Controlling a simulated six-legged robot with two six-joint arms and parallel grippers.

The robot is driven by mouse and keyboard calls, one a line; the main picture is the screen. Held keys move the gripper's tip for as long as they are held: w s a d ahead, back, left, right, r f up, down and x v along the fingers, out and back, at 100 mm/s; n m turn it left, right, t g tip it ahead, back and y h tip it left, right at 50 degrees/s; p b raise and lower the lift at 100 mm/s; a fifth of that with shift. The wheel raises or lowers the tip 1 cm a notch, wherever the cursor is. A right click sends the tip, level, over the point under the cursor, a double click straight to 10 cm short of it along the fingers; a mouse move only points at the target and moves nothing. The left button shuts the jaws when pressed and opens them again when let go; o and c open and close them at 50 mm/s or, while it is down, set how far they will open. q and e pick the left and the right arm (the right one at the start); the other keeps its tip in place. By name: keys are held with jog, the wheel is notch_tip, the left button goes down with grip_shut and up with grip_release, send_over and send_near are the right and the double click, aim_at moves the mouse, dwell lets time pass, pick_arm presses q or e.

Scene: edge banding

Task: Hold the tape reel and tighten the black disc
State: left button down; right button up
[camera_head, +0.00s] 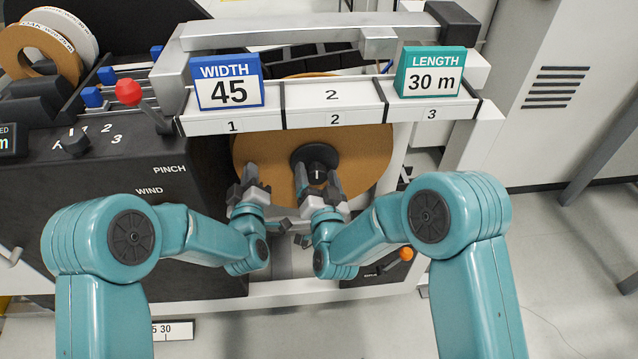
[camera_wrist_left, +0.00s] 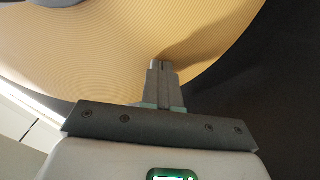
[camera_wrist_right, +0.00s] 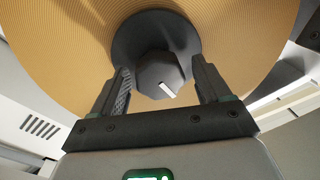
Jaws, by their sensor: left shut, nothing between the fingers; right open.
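The tape reel (camera_head: 372,160) is a large tan disc mounted upright in the machine, below the numbered panels. It also fills the top of the left wrist view (camera_wrist_left: 110,50) and the right wrist view (camera_wrist_right: 60,50). The black disc (camera_head: 300,156), with a faceted knob (camera_wrist_right: 160,76) bearing a white mark, sits at the reel's centre. My left gripper (camera_head: 249,172) is shut and empty at the reel's lower left; its fingertips (camera_wrist_left: 160,64) overlap the reel face, and contact cannot be told. My right gripper (camera_head: 318,170) is open, its fingers (camera_wrist_right: 160,84) on either side of the knob with visible gaps.
A blue WIDTH 45 sign (camera_head: 227,92) and a teal LENGTH 30 m sign (camera_head: 431,82) stand on the panel row above the reel. A red-knobbed lever (camera_head: 129,92) stands at left. An orange knob (camera_head: 406,254) is at lower right.

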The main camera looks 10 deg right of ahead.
pick_arm(q)
jog(key=shift+r, duration=0.1)
pick_arm(e)
jog(key=s, duration=1.2)
jog(key=shift+d+f, duration=0.2)
jog(key=shift+d, duration=0.15)
jog(key=shift+w, duration=0.1)
pick_arm(q)
jog(key=s+b, duration=0.2)
jog(key=s, duration=0.6)
pick_arm(e)
jog(key=shift+f, duration=1.15)
